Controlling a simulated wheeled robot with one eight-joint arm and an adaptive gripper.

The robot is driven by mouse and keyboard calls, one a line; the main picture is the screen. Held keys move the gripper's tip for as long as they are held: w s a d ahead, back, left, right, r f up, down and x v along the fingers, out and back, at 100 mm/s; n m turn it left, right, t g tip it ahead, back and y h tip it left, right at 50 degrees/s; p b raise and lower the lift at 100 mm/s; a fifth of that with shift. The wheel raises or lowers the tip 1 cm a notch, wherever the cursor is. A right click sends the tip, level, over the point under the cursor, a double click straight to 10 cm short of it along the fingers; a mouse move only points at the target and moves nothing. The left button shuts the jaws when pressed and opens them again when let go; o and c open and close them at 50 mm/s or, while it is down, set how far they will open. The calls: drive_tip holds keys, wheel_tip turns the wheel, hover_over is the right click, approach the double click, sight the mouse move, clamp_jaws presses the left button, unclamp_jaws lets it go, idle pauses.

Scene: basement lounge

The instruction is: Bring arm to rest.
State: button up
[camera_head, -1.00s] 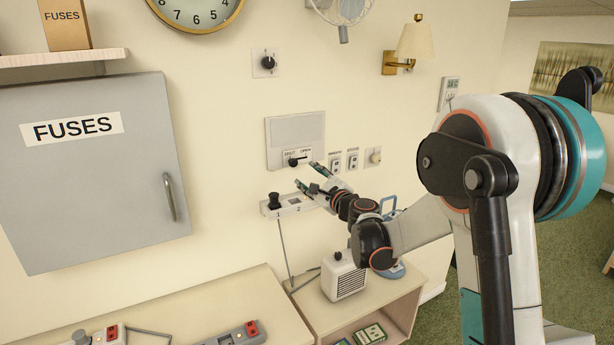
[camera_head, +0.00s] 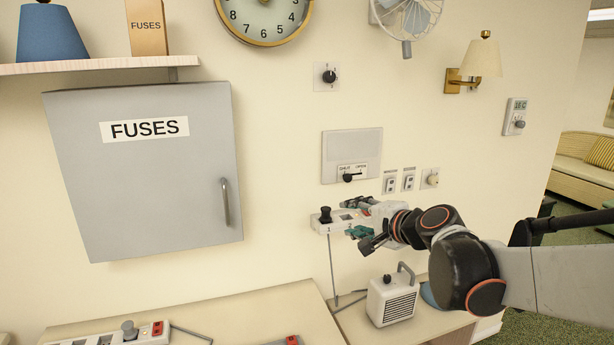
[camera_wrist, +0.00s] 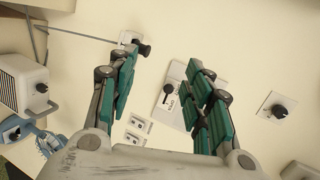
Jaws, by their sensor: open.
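My gripper (camera_head: 352,216) is open and empty, at the right of the middle in the head view. The vent panel (camera_head: 352,145) with a black lever is just above the gripper. It also shows between and behind the fingers in the wrist view (camera_wrist: 176,88). My arm reaches in from the right.
A grey fuse cabinet (camera_head: 150,190) hangs shut at the left. Two switches (camera_head: 390,184) and a knob (camera_head: 432,179) are right of the panel. A small white heater (camera_head: 391,300) stands on the low shelf below my arm. A wall lamp (camera_head: 479,60) and thermostat (camera_head: 515,117) are upper right.

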drive_tip(key=s+d+f+n+g+h+b, duration=0.1)
drive_tip(key=s+f+n, duration=0.3)
drive_tip(key=s, duration=0.6)
drive_tip(key=s+d+f+n+g+h+b, duration=0.1)
drive_tip(key=s+d+f+n+g+h, duration=0.1)
drive_tip(key=s, duration=0.8)
drive_tip(key=s+d+f+n+g+h+b, duration=0.2)
drive_tip(key=s+d+f+n, duration=0.3)
drive_tip(key=s+f, duration=0.3)
drive_tip(key=shift+s+f+n+h, duration=0.25)
drive_tip(key=shift+s+n+h, duration=0.35)
drive_tip(key=shift+s, duration=0.65)
